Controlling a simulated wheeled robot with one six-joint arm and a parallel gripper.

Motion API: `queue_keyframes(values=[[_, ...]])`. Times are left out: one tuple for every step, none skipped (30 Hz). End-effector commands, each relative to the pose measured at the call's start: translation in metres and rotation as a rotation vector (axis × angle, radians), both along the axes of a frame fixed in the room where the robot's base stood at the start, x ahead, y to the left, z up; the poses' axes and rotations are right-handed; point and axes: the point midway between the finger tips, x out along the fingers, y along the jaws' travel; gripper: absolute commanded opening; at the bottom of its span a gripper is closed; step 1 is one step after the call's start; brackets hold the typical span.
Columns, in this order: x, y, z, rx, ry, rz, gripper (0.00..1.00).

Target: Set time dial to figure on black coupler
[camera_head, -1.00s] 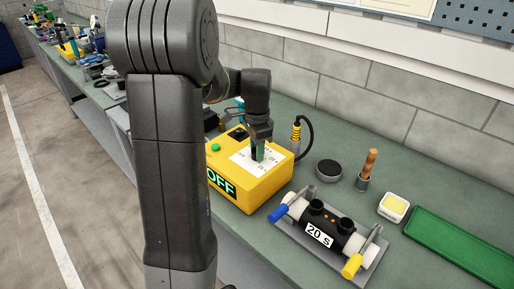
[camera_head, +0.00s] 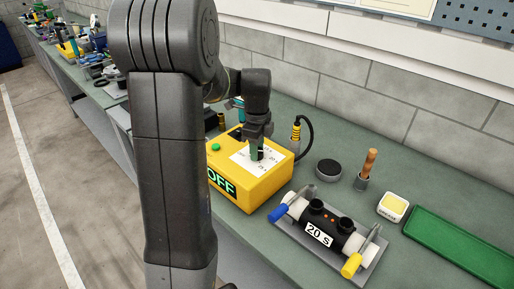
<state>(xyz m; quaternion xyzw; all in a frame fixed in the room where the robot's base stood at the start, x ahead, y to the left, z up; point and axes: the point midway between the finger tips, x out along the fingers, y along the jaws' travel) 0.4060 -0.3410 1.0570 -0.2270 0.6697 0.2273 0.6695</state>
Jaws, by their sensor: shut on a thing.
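The yellow control box (camera_head: 262,193) stands on the bench with "OFF" on its front display. On its top are a green button (camera_head: 215,147) and a white dial plate with markings too small to read here. My gripper (camera_head: 257,151) points down over the plate and is shut on the time dial (camera_head: 257,155), a dark knob with a green part. The figure the dial points to cannot be made out. The black coupler (camera_head: 331,229) lies in a clamp fixture to the right and bears a label (camera_head: 319,234) reading "20 s".
The fixture has a blue-tipped (camera_head: 278,213) and a yellow-tipped handle (camera_head: 351,265). A green tray (camera_head: 457,249) lies at right. A black cable loops behind the box.

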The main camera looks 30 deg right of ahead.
Motion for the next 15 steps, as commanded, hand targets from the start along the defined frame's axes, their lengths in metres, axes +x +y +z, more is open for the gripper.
queue_keyframes(values=[[0.0008,-0.0012,0.0018,-0.004,-0.003,-0.012,0.11],[0.0008,-0.0012,0.0018,-0.004,-0.003,-0.02,0.11],[0.0008,-0.0012,0.0019,-0.004,-0.003,-0.027,0.11],[0.0008,-0.0012,0.0019,-0.004,-0.003,-0.031,0.11],[0.0008,-0.0012,0.0019,-0.004,-0.003,-0.035,0.11],[0.0008,-0.0012,0.0018,-0.004,-0.003,-0.04,0.11],[0.0008,-0.0012,0.0019,-0.004,-0.003,-0.042,0.11],[0.0008,-0.0012,0.0019,-0.004,-0.003,-0.044,0.11],[0.0008,-0.0012,0.0019,-0.004,-0.003,-0.046,0.11],[0.0008,-0.0012,0.0019,-0.004,-0.003,-0.046,0.11],[0.0008,-0.0012,0.0019,-0.004,-0.003,-0.047,0.11],[0.0008,-0.0012,0.0019,-0.004,-0.003,-0.047,0.11],[0.0008,-0.0012,0.0019,-0.004,-0.003,-0.047,0.11],[0.0008,-0.0012,0.0019,-0.004,-0.003,-0.046,0.11],[0.0008,-0.0012,0.0019,-0.004,-0.003,-0.046,0.11]])
